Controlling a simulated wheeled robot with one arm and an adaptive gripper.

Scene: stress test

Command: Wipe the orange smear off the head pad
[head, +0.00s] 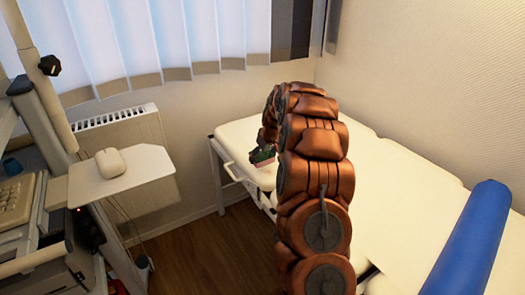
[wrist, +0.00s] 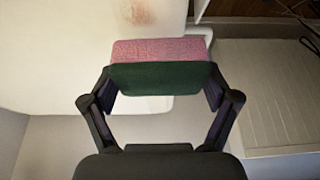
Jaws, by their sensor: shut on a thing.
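My gripper (wrist: 161,82) is shut on a sponge (wrist: 160,50) with a pink layer and a dark green layer, its fingers at the two ends. In the head view the sponge (head: 264,161) shows small at the end of my arm, over the near part of the cream head pad (head: 234,134). In the wrist view the head pad (wrist: 50,60) fills the upper left. A faint orange-brown smear (wrist: 140,14) lies on it near the top edge, beyond the sponge and apart from it in the picture. I cannot tell whether the sponge touches the pad. My arm hides part of the couch.
The long cream couch (head: 405,195) extends right, with a blue roll (head: 468,240) on it. A radiator (head: 120,140) and window blinds are behind. Wooden floor (head: 215,255) is clear between.

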